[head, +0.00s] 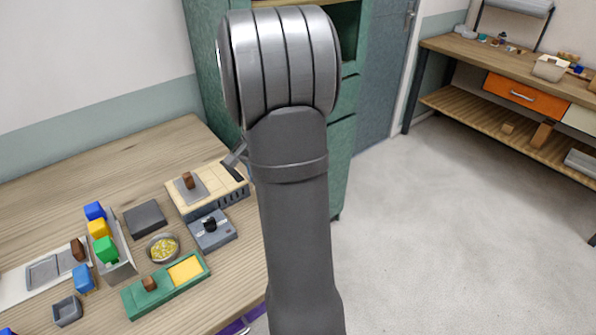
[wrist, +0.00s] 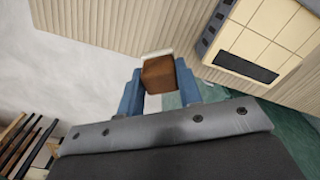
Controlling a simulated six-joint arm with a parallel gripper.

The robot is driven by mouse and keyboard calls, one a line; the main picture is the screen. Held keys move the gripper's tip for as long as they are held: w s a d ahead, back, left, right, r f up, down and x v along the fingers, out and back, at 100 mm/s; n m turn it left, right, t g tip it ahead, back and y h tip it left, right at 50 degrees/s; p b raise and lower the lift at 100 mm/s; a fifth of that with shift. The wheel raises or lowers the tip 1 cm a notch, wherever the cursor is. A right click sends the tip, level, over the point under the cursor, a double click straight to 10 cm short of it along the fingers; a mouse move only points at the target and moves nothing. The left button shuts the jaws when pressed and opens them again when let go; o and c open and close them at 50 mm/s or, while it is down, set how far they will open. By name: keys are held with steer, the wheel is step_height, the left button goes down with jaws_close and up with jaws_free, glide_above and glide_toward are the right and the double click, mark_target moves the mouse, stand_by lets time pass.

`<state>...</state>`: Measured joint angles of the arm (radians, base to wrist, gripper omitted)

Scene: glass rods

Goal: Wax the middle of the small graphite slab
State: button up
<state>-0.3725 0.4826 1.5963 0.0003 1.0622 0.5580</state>
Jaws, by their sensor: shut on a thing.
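My gripper (wrist: 158,78) has blue fingers shut on a brown block (wrist: 158,74) with a pale strip along its far edge, in the wrist view. In the head view my own arm hides the gripper and the block. A dark grey square slab (head: 145,217) lies flat on the table. Flat grey pieces (head: 45,272) lie on a pale board at the far left. I cannot tell which of these is the small graphite slab. A green case (head: 135,302) at the table's front holds a yellow, wax-like pad (head: 186,270).
A tan tiled box (head: 210,198) stands at the table's right and shows in the wrist view (wrist: 262,40). A grey device (head: 213,232), a bowl of yellow bits (head: 162,248) and a rack with coloured blocks (head: 122,262) crowd the middle. The table's back left (head: 100,165) is clear.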

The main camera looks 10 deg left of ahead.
steer(key=s+a+n, duration=0.1)
steer(key=s+a, duration=0.6)
steer(key=s, duration=0.5)
steer(key=s+a+n, duration=0.1)
steer(key=s+a, duration=0.7)
steer(key=s, duration=0.5)
steer(key=shift+w+d+f, duration=0.1)
steer(key=shift+f, duration=1.35)
steer(key=shift+w+d+f, duration=0.1)
steer(key=shift+f, duration=1.35)
steer(key=shift+f, duration=0.55)
step_height(320, 180, up, 7)
steer(key=shift+w, duration=0.1)
